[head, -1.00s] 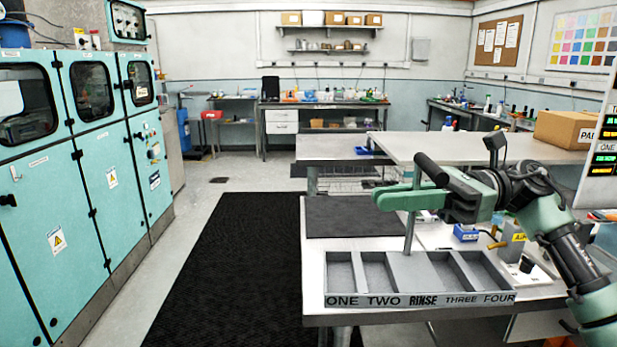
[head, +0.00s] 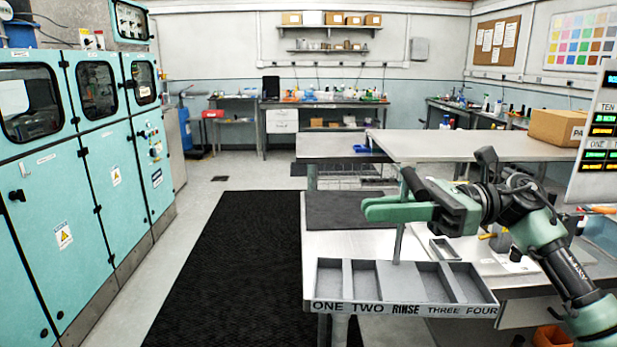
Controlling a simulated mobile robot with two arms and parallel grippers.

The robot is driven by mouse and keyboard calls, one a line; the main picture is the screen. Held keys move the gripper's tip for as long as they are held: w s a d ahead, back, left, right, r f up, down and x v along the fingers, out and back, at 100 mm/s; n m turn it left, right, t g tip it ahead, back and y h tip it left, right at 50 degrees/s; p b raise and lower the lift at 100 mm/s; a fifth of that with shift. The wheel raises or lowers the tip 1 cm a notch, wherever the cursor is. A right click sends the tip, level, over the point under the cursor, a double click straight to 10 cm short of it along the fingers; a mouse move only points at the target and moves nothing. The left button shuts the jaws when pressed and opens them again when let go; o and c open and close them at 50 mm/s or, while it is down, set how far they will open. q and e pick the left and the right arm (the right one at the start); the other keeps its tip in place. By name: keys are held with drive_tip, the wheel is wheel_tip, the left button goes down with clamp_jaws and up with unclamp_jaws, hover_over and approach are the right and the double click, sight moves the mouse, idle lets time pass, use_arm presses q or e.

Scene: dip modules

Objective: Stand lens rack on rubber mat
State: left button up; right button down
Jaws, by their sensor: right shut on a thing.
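My right gripper (head: 376,208) reaches in from the right, its green fingers pointing left. My left gripper is not in view.
A tray (head: 405,309) labelled ONE, TWO, RINSE, THREE, FOUR sits at the table's front. A thin upright post (head: 397,245) stands at its back. A raised shelf (head: 470,146) is behind my arm, with a cardboard box (head: 557,127) on it. A small grey frame (head: 443,250) lies right.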

sight(349, 265)
drive_tip(key=a+f+m+t, duration=0.1)
drive_tip(key=f+t, duration=0.1)
drive_tip(key=f, duration=0.1)
drive_tip(key=w+a+f+m+t, duration=0.1)
drive_tip(key=a+f, duration=0.1)
drive_tip(key=f, duration=0.2)
drive_tip(key=w+a+f+m+t, duration=0.1)
drive_tip(key=f+t, duration=0.1)
drive_tip(key=f, duration=0.2)
drive_tip(key=shift+w+a+f+m+t, duration=0.15)
drive_tip(key=shift+f+m+t, duration=0.1)
drive_tip(key=shift+m+t, duration=0.05)
drive_tip(key=shift+s+d+f+m+t+h+p, duration=0.4)
drive_tip(key=shift+s+d+f+m+t+h, duration=0.35)
drive_tip(key=shift+s+f+m+t+h, duration=2.55)
drive_tip(key=shift+s+d+f+m+t+h+p, duration=0.55)
drive_tip(key=shift+s+f+m+t+h, duration=0.85)
drive_tip(key=shift+f+t, duration=2.2)
drive_tip(key=s+d+f+m+h, duration=0.2)
drive_tip(key=s+d+m+h, duration=0.4)
drive_tip(key=s+d+h, duration=0.2)
drive_tip(key=shift+s+d+f+h, duration=0.2)
drive_tip(key=shift+s+d+h, duration=0.1)
drive_tip(key=shift+s+d, duration=0.55)
drive_tip(key=shift+w+a, duration=0.1)
